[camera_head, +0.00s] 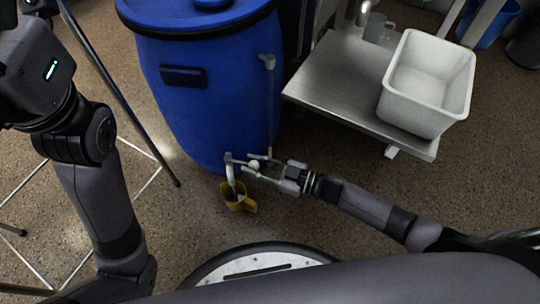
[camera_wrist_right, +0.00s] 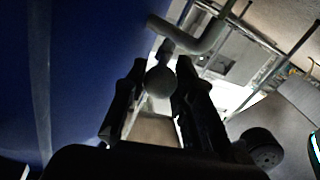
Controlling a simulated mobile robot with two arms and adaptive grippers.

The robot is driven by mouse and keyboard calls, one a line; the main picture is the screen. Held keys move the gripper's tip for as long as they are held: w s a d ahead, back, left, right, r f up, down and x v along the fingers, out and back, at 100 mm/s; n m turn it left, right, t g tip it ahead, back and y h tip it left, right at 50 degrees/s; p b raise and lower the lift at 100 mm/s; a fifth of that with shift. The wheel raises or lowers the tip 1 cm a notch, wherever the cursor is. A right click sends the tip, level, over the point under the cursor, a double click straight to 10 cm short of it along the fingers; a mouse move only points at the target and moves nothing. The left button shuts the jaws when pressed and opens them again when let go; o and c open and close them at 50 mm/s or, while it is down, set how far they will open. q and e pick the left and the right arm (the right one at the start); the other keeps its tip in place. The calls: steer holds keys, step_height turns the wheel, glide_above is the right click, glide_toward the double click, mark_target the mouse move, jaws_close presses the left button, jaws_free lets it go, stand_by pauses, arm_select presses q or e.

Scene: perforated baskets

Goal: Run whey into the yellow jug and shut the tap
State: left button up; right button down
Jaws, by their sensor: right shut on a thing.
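The blue barrel (camera_head: 205,95) stands at the upper middle of the head view. A pale tap (camera_head: 236,158) sticks out low on its front, and its bent grey spout (camera_wrist_right: 205,42) shows in the wrist view. My right gripper (camera_head: 258,166) is shut on the tap's round knob (camera_wrist_right: 161,82), with a finger on each side. The yellow jug (camera_head: 248,206) stands upright on the floor under the spout. A whitish strip runs from the spout down into the jug and looks like whey; the level inside is hard to tell. My left arm is at the left, its gripper out of frame.
A thin metal frame (camera_head: 128,95) stands at the left. Blue and dark bins are at the upper right. The floor around the jug is clear.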

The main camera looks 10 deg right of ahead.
stand_by(0.3)
steer(key=c, duration=1.3)
jaws_free()
steer(key=v, duration=1.2)
steer(key=shift+s, duration=0.1)
